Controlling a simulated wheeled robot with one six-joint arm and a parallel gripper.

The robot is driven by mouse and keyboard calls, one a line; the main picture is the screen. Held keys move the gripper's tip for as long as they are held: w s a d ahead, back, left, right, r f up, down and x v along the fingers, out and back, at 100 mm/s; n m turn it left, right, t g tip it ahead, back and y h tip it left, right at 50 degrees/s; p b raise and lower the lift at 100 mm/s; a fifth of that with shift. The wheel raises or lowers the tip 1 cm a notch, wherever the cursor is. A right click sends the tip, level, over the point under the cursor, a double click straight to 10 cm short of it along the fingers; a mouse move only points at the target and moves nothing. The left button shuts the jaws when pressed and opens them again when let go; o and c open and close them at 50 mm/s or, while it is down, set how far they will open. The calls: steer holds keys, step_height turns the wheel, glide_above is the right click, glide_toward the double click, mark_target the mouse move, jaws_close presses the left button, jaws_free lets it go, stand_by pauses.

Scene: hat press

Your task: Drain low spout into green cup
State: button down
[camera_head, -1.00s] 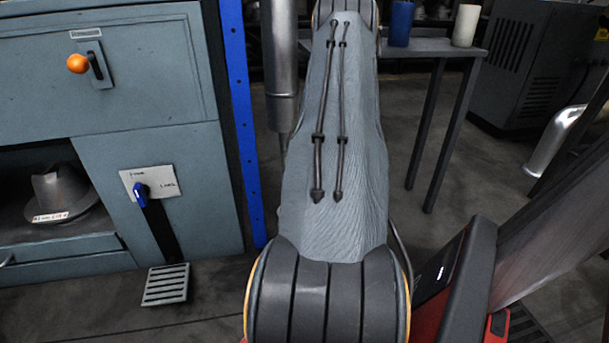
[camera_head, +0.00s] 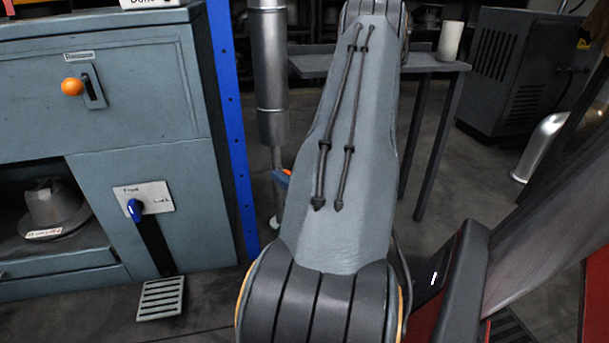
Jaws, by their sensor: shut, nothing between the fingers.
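I see no green cup. A grey vertical cylinder (camera_head: 270,70) hangs left of my arm, with a thin pipe (camera_head: 277,190) below it. A small blue and orange part (camera_head: 284,174) shows beside that pipe, partly behind my arm; I cannot tell whether it belongs to the low spout. My gripper is not in view; my arm reaches away up the middle and hides what lies behind it.
A white cup (camera_head: 450,41) stands on a dark side table (camera_head: 425,65). The blue-grey press cabinet (camera_head: 120,100) on the left has an orange knob (camera_head: 72,87), a blue-handled lever (camera_head: 134,208) and a hat (camera_head: 54,207) in its opening. A blue post (camera_head: 232,120) stands beside it.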

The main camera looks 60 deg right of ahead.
steer(key=s+d+f+n+y+p, duration=0.1)
steer(key=s+d+n, duration=0.5)
steer(key=n, duration=0.4)
steer(key=s+d+f+n+p, duration=0.15)
steer(key=s+d+n, duration=0.25)
steer(key=s+n, duration=0.5)
steer(key=w+a+b, duration=0.2)
steer(key=w+b, duration=0.4)
steer(key=w, duration=0.5)
steer(key=shift+w+a+f+n, duration=0.15)
steer(key=shift+w+n, duration=0.2)
steer(key=shift+n, duration=0.05)
